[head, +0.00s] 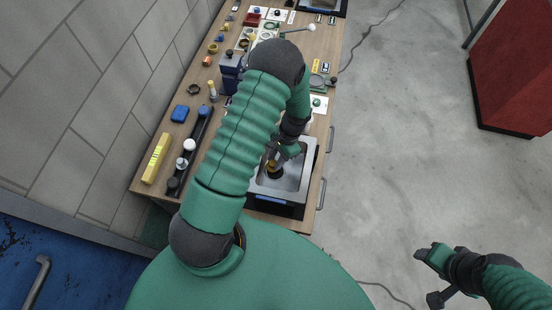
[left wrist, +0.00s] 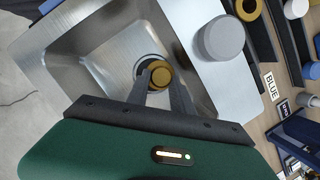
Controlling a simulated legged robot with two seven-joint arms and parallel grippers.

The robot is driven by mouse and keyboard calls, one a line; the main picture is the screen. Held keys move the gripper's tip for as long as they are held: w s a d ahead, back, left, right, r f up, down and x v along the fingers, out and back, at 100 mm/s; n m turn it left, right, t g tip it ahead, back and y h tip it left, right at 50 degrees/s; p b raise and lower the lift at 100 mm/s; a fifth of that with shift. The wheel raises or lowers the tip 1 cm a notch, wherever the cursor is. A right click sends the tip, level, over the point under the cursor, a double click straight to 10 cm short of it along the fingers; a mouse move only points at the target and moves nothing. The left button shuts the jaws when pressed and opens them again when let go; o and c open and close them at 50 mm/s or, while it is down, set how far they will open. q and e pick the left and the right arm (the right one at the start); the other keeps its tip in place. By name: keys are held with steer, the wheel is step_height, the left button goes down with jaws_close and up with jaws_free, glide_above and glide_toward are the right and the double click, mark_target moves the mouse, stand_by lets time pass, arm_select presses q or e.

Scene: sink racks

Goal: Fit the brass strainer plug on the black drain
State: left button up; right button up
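The brass strainer plug (left wrist: 160,76) shows as a round golden piece between the fingertips of my left gripper (left wrist: 163,84) in the left wrist view. The gripper looks shut on it. The black drain (left wrist: 143,67) shows as a dark ring in the sink floor, partly hidden behind the plug and a finger. In the head view my left gripper (head: 281,153) reaches down into the sink, with the plug (head: 271,164) over or at the drain (head: 275,173). I cannot tell whether the plug touches the drain. My right gripper (head: 432,256) hangs over the bare floor; its finger opening is unclear.
The steel sink (head: 295,186) is set into the near end of the wooden counter (head: 148,185). A grey cylinder (left wrist: 222,38) and another brass piece (left wrist: 247,9) are beside the sink. Black racks (head: 190,150) and a yellow block (head: 156,158) lie left.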

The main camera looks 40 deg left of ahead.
arm_select(q)
steer(key=o, duration=0.5)
steer(key=shift+d+r, duration=0.1)
steer(key=shift+d, duration=0.2)
steer(key=shift+c, duration=0.2)
steer(key=shift+o, duration=0.4)
steer(key=shift+d, duration=0.2)
arm_select(e)
steer(key=shift+d, duration=0.65)
arm_select(q)
steer(key=shift+r, duration=0.1)
arm_select(e)
steer(key=shift+f, duration=0.1)
arm_select(q)
steer(key=shift+w+a+r, duration=0.15)
steer(key=shift+r, duration=0.1)
steer(key=b+v, duration=0.3)
steer(key=v, duration=1.3)
steer(key=shift+d+b, duration=0.2)
steer(key=shift+b, duration=0.15)
arm_select(e)
steer(key=f, duration=0.3)
steer(key=shift+a+f, duration=0.25)
steer(key=shift+f, duration=0.05)
arm_select(q)
steer(key=shift+w+a, duration=0.1)
steer(key=shift+a, duration=0.05)
arm_select(e)
steer(key=shift+a, duration=0.15)
